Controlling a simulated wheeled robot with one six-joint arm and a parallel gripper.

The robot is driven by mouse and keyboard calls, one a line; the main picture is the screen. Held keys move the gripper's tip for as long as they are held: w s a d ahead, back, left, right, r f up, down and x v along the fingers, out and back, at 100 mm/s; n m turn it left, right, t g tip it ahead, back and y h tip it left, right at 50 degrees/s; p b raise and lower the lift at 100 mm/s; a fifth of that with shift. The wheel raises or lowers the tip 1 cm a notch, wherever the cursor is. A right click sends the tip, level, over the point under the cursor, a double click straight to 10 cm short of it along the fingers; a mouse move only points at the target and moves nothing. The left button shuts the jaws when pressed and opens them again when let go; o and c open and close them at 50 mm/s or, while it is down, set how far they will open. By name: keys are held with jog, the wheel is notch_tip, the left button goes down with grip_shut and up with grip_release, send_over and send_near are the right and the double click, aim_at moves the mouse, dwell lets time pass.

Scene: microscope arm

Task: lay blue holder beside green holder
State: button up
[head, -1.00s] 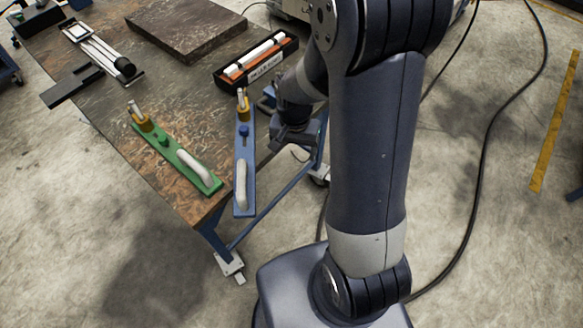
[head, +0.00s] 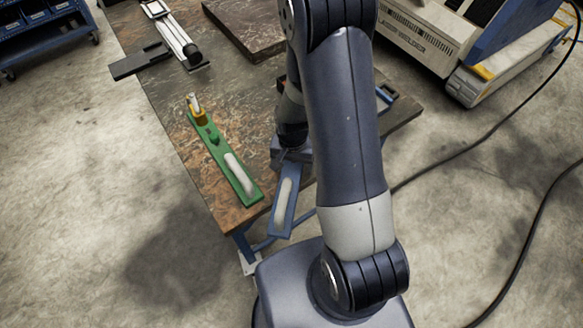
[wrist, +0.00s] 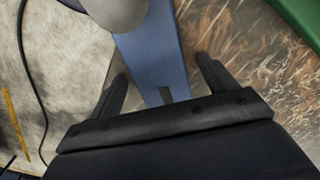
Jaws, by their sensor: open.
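The green holder (head: 220,162), a long green board with a white handle and a brass-coloured clamp, lies on the table near its front left edge. The blue holder (head: 279,224), a similar blue board with a white handle, lies to its right, with its near end past the table edge. My gripper (head: 289,153) is over the blue holder's far part and hides it. In the wrist view the open fingers (wrist: 163,88) stand on either side of the blue board (wrist: 152,52); contact cannot be told. A corner of the green holder (wrist: 303,18) shows at top right.
The brown table (head: 170,95) carries a dark slab (head: 245,28) and a slide-like device (head: 175,35) farther back. Bare tabletop lies between the two holders. A welder cart (head: 425,45) stands at the back right, and a cable crosses the floor.

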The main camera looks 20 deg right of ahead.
jog(key=shift+c, duration=0.4)
jog(key=c, duration=1.5)
grip_shut()
jog(key=shift+r, duration=0.2)
